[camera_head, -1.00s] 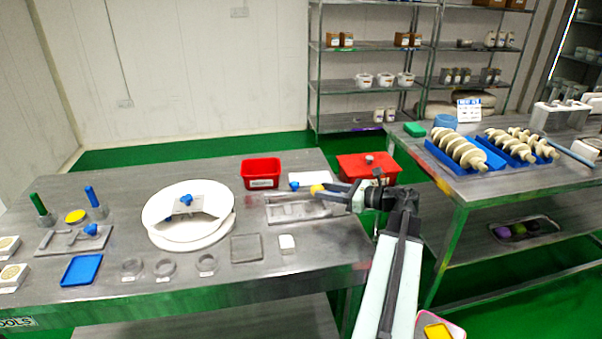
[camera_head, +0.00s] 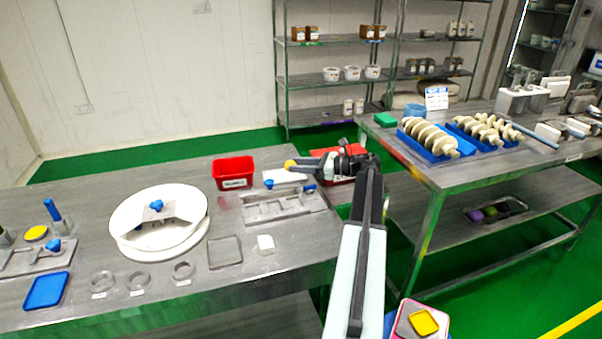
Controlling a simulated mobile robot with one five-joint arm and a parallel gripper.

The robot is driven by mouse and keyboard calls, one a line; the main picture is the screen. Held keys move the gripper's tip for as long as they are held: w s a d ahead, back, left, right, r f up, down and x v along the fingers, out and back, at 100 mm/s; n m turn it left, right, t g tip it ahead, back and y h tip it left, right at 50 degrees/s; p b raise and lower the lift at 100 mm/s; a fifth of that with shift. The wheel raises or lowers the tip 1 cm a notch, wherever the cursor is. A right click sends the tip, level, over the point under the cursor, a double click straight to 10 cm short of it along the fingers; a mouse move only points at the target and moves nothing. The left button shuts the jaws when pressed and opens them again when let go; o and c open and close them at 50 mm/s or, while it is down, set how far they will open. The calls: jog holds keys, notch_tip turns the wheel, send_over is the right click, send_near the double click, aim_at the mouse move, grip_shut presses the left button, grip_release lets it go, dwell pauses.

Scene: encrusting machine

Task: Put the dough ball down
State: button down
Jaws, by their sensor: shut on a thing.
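My gripper (camera_head: 296,164) is at the end of my outstretched arm, above the right back part of the left steel table (camera_head: 80,193). It is shut on a small yellow dough ball (camera_head: 289,164), which shows at the fingertips. The ball appears held above the table, near a white board (camera_head: 284,177) and a grey metal tray with slots (camera_head: 290,206). How high it is above them I cannot tell.
A red bin (camera_head: 234,173) stands left of my gripper; another red container (camera_head: 345,150) is partly hidden behind my arm. A white round disc (camera_head: 130,222) and small rings lie further left. A second table with blue trays (camera_head: 428,146) stands right.

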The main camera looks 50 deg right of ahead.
aim_at(301, 177)
jog(key=shift+w+d+f, duration=0.1)
jog(key=shift+w+d, duration=0.65)
jog(key=shift+d, duration=0.2)
notch_tip(301, 177, down, 4)
jog(key=b, duration=0.4)
jog(key=shift+r, duration=0.25)
jog(key=c, duration=0.9)
grip_release()
jog(key=shift+f, duration=0.1)
jog(key=shift+s+r+p, duration=0.2)
jog(key=shift+p, duration=0.1)
jog(key=p+v, duration=0.1)
jog(key=v, duration=1)
jog(key=shift+s+d+p, duration=0.25)
jog(key=shift+s+p, duration=0.05)
